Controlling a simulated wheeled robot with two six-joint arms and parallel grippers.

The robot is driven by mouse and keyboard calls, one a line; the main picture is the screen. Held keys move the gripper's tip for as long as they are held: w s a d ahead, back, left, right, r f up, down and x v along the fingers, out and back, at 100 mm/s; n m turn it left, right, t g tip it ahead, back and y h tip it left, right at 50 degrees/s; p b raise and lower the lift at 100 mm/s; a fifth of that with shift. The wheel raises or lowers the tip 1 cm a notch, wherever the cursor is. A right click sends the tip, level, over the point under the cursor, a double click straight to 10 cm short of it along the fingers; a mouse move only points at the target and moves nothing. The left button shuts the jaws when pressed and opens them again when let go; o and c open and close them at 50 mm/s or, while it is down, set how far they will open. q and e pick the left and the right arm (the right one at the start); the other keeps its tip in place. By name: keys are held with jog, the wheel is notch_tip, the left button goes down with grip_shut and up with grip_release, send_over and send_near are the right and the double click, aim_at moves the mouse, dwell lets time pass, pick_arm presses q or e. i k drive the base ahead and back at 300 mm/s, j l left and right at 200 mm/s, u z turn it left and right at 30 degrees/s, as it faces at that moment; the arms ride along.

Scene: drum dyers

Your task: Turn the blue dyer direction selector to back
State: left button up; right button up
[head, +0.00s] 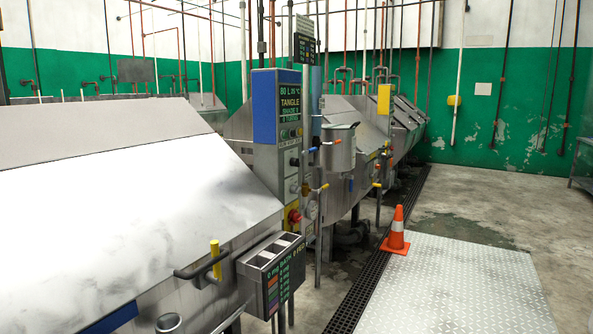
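The control panel (290,103) with a blue side plate (264,121) stands on a grey column beside the large steel dyer (120,190) on the left. Its screen shows "TANGLE" among other green and yellow text. Small coloured buttons sit below the screen. A dark knob (294,162) is on the column lower down, and a red button on yellow (294,216) is below that. I cannot tell which knob is the direction selector or which way it points. Neither of my grippers is in view.
A steel box with a colour-marked list (284,280) juts out at the near dyer's front. A steel pot (338,148) and valves stick out beside the column. An orange cone (397,230) stands by the floor grate and metal plate (460,290). The floor at right is open.

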aim_at(294, 162)
jog(key=i+z, duration=0.35)
jog(key=i, duration=0.6)
